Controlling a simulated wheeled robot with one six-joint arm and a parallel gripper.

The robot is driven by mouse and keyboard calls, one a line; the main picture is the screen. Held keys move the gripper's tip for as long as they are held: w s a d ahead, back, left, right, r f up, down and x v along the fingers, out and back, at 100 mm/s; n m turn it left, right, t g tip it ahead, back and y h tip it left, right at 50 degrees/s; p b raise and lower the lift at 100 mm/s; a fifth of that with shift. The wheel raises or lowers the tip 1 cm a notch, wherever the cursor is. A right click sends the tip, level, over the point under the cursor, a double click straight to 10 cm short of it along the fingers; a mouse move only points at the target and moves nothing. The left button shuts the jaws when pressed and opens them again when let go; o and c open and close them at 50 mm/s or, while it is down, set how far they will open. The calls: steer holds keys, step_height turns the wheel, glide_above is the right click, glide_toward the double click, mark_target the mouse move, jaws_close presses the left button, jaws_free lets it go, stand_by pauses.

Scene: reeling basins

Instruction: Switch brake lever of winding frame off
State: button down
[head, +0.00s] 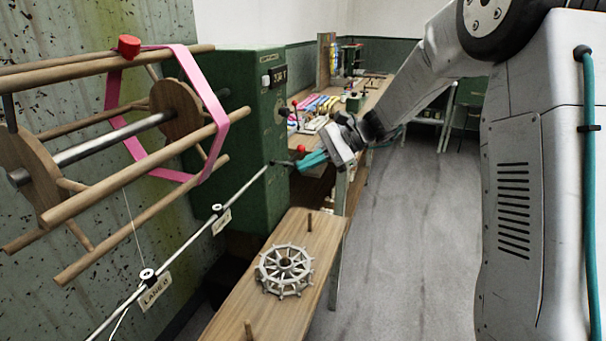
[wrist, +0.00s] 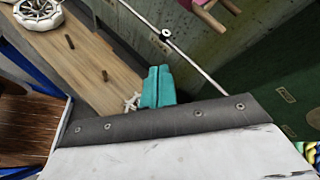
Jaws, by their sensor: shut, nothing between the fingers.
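The winding frame (head: 165,105) is a wooden reel on a steel shaft at the left of the head view, with a pink skein around it. Its green housing (head: 240,150) stands behind it. A small red-knobbed lever (head: 301,149) shows at the housing's right side; another red knob (head: 295,103) is higher up. I cannot tell for certain which is the brake lever. My gripper (head: 299,164) has teal fingers, shut and empty, just below the lower knob; contact is unclear.
A wooden bench (head: 235,320) with a spoked metal wheel (head: 285,270) and upright pegs stands in front. A long table (head: 372,98) with colourful skeins lies behind. The grey floor at right is clear.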

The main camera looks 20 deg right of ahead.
steer(key=w+d+f+m+t+y, duration=0.2)
steer(key=w+d+f+m+t, duration=0.3)
steer(key=w+f, duration=0.6)
steer(key=m+t, duration=0.5)
steer(key=m, duration=0.2)
glide_toward(287, 164)
steer(key=s+d+f, duration=0.1)
steer(key=d+f, duration=0.3)
steer(key=f, duration=0.2)
steer(key=shift+s+d+f, duration=0.1)
steer(key=shift+s+f, duration=0.05)
steer(key=shift+s, duration=0.15)
steer(key=x, duration=1)
steer(key=shift+s+d+r, duration=0.15)
steer(key=shift+s+r, duration=0.05)
steer(key=shift+r, duration=0.4)
steer(key=shift+s+d+r, duration=0.15)
steer(key=shift+r, duration=0.4)
steer(key=shift+s+d+r, duration=0.15)
steer(key=shift+s+r, duration=0.05)
steer(key=shift+r, duration=0.4)
steer(key=shift+r, duration=0.1)
